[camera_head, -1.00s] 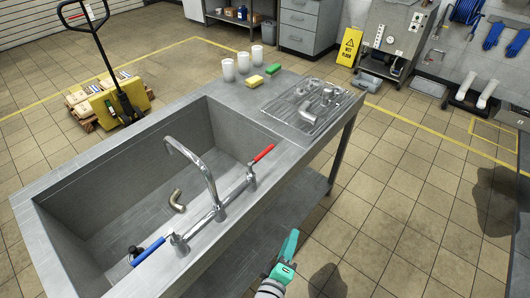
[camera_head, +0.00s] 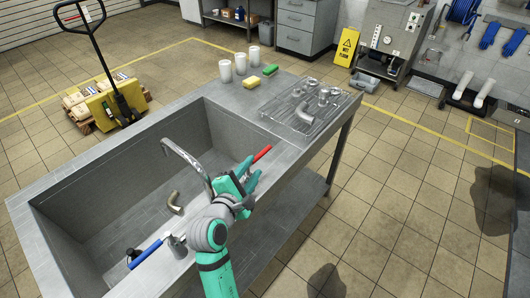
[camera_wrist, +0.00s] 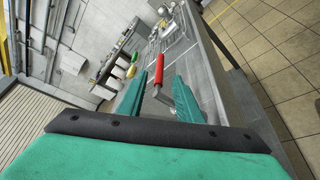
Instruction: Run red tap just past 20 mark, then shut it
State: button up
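The red tap lever (camera_head: 263,153) is on the right end of the mixer at the sink's front edge. In the wrist view the red lever (camera_wrist: 158,64) shows ahead, between my two fingers. My gripper (camera_head: 247,178) is open, close to the lever's base side; the fingers are apart with the lever in the gap, and I cannot tell whether they touch it. The curved spout (camera_head: 186,158) arches over the basin, and the blue lever (camera_head: 147,252) is at the left end. My arm hides much of the mixer bar. No water stream and no 20 mark are discernible.
White cups (camera_head: 240,64), sponges (camera_head: 252,83) and a rack of fittings (camera_head: 305,115) stand on the right drainboard. A pallet jack (camera_head: 118,100) is behind. The tiled floor at right is free.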

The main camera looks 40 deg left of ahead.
aim_at(261, 156)
jog(key=x, duration=1)
jog(key=shift+w, duration=0.2)
grip_shut()
